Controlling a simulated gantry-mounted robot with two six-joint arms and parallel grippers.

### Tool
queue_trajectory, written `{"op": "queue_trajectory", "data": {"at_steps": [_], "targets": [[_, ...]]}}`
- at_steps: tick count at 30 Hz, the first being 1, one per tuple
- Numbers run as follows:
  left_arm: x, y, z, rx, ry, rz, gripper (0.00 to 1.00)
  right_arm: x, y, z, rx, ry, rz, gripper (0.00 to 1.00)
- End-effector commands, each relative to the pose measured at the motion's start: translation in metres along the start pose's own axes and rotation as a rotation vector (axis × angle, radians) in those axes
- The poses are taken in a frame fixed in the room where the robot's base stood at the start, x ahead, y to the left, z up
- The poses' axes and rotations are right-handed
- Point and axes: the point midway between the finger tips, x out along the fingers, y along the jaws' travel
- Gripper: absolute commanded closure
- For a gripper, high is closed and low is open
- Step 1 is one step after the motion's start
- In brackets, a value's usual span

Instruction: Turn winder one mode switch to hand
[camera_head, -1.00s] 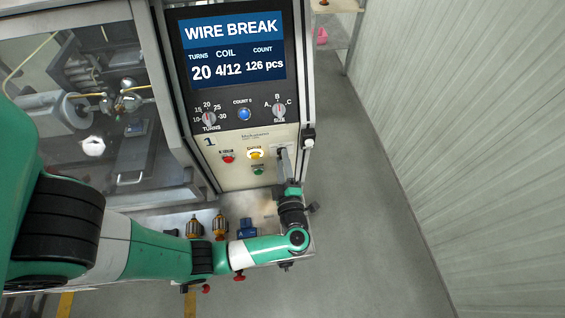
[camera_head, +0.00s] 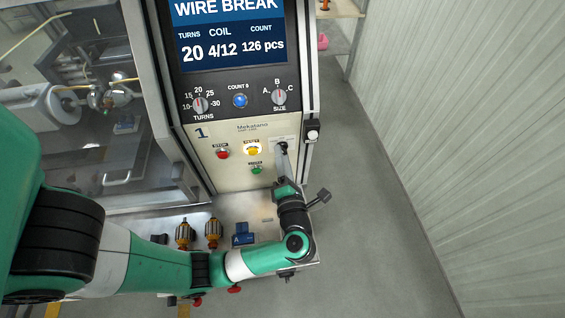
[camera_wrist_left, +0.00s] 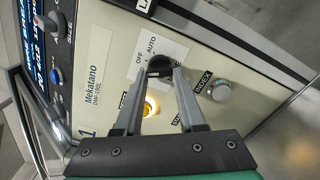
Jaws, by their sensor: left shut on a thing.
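Winder one's mode switch is a black knob (camera_wrist_left: 158,66) on a white label plate; it also shows small in the head view (camera_head: 282,147). OFF and AUTO can be read beside it in the left wrist view; I cannot read a HAND mark, and the knob's pointer is hidden. My left gripper (camera_head: 281,150) reaches up to the panel, its two grey fingers shut on the knob from both sides. The fingertips also show in the wrist view (camera_wrist_left: 159,72). My right gripper is not in view.
The panel holds a red stop button (camera_head: 222,153), a lit yellow button (camera_head: 253,149) and a green button (camera_head: 257,170). The screen (camera_head: 230,38) reads WIRE BREAK. Armatures (camera_head: 213,232) and a blue part (camera_head: 243,235) sit on the shelf below. Floor to the right is clear.

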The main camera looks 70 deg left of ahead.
Motion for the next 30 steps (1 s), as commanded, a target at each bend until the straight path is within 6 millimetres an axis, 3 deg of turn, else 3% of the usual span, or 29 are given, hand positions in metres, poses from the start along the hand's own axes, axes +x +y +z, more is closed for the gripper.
{"op": "queue_trajectory", "data": {"at_steps": [12, 30], "targets": [[0.000, -0.003, -0.001, -0.259, 0.000, 0.001, 1.00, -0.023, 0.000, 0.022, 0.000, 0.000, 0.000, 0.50], [0.000, -0.001, 0.000, -0.316, 0.000, 0.000, 1.00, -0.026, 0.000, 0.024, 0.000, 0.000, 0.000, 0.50]]}}
